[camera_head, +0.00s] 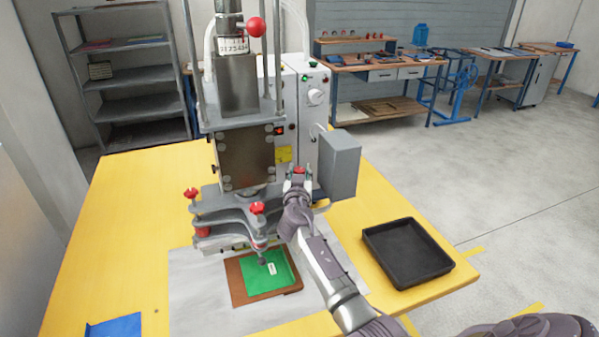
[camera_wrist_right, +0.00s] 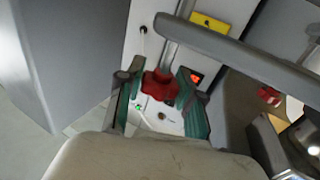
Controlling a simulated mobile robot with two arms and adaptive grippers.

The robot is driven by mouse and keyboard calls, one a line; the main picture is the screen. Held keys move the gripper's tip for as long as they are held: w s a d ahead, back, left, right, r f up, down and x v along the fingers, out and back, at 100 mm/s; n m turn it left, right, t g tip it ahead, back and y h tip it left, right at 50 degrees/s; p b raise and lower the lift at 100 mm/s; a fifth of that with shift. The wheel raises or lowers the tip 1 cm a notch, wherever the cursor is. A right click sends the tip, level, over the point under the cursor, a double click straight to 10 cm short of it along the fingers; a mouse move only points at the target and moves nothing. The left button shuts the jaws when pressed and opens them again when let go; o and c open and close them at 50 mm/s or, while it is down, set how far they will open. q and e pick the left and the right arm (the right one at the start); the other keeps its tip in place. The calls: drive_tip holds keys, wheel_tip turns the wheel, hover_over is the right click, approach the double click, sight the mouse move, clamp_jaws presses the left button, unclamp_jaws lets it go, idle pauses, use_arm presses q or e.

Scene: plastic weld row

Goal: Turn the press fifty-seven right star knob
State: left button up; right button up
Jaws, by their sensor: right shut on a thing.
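The press (camera_head: 245,150) stands on the yellow table. Its right star knob (camera_head: 299,170) is red and sits at the right end of the press's lower plate. In the right wrist view the red star knob (camera_wrist_right: 160,85) lies between the two green-padded fingers. My right gripper (camera_head: 297,182) is shut on this knob, with the arm coming from the lower right; the gripper (camera_wrist_right: 163,101) hides part of the knob's sides. Other red star knobs sit at the left (camera_head: 192,194) and front (camera_head: 257,208) of the plate. My left gripper is not in view.
A grey box (camera_head: 339,165) on the press stands close to the right of my gripper. A black tray (camera_head: 407,252) lies at the table's right. A green sheet (camera_head: 266,273) on a brown board lies in front of the press.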

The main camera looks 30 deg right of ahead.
drive_tip(key=shift+c, duration=0.6)
drive_tip(key=shift+n+t+y, duration=0.3)
drive_tip(key=shift+n+y, duration=0.1)
drive_tip(key=shift+y, duration=0.1)
drive_tip(key=shift+s+d+r+n+t+y+p, duration=0.1)
drive_tip(key=shift+n+t+y+p, duration=0.45)
drive_tip(key=shift+y+p, duration=0.3)
drive_tip(key=n+y+p, duration=0.1)
drive_tip(key=y, duration=0.1)
drive_tip(key=n+t+y+p, duration=0.1)
drive_tip(key=y, duration=0.1)
drive_tip(key=shift+r+n, duration=0.2)
drive_tip(key=shift+n, duration=0.15)
drive_tip(key=n+y+p, duration=0.2)
drive_tip(key=y, duration=0.1)
drive_tip(key=shift+d+f+t+y, duration=0.1)
drive_tip(key=shift+f+t+y, duration=0.15)
drive_tip(key=shift+t, duration=0.1)
drive_tip(key=shift+f+n+y, duration=0.1)
drive_tip(key=shift+n+y, duration=1.3)
drive_tip(key=shift+y, duration=0.8)
